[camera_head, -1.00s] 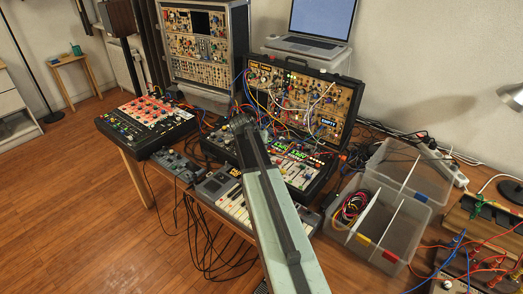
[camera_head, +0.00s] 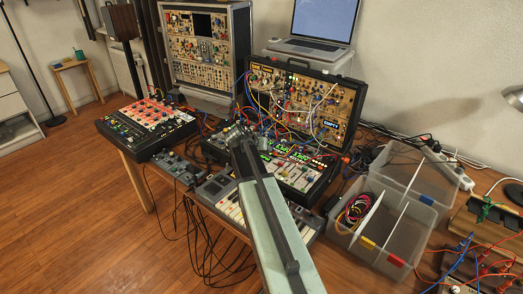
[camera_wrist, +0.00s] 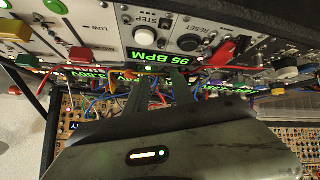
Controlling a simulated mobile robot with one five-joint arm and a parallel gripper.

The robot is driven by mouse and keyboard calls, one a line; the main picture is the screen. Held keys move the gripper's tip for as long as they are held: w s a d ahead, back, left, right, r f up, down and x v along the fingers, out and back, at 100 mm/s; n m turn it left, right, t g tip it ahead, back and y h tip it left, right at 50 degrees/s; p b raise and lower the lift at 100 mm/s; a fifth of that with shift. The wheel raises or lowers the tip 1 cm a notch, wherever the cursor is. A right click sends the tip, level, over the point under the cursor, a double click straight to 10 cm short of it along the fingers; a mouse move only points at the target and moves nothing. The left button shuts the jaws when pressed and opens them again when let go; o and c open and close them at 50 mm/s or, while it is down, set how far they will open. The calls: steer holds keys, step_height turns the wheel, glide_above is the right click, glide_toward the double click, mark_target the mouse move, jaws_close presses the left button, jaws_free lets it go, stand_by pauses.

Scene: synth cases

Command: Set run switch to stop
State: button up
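My gripper (camera_head: 240,134) is over the instruments on the table, just left of the panel with green displays (camera_head: 300,164). In the wrist view my gripper (camera_wrist: 158,76) has two dark fingers with a gap between them, and nothing is held there. The fingertips are close to a pale panel (camera_wrist: 112,38) with a "95 BPM" display (camera_wrist: 149,55). A red lever (camera_wrist: 226,52) stands right of the display, near a black knob (camera_wrist: 188,43). Another red lever (camera_wrist: 80,56) is at the left near the word LOW. I cannot read which one is the run switch.
Patch cables (camera_wrist: 95,108) hang among the modules behind the fingers. A cased modular synth (camera_head: 305,100) stands behind the table instruments, with a laptop (camera_head: 318,25) further back. Clear plastic bins (camera_head: 405,235) are at the right. Open wood floor (camera_head: 75,200) is at the left.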

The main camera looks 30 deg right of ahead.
steer(key=shift+w+a, duration=0.1)
steer(key=p+v, duration=0.5)
steer(key=v, duration=0.3)
steer(key=shift+p, duration=0.3)
steer(key=shift+f, duration=0.1)
steer(key=shift+w+a, duration=0.15)
steer(key=shift+a, duration=0.05)
steer(key=a+n+y+p, duration=0.1)
steer(key=a, duration=0.8)
steer(key=s+a+f+n+g+y, duration=0.2)
steer(key=s+a+n+y, duration=0.1)
steer(key=s+a, duration=0.4)
steer(key=s+a+f+n+g+y, duration=0.2)
steer(key=s+a, duration=0.5)
steer(key=a, duration=0.6)
steer(key=f+n+y, duration=0.1)
steer(key=n+y, duration=0.1)
steer(key=n, duration=0.1)
steer(key=shift+s+f+p, duration=0.25)
steer(key=shift+f+p, duration=0.05)
steer(key=shift+f, duration=0.05)
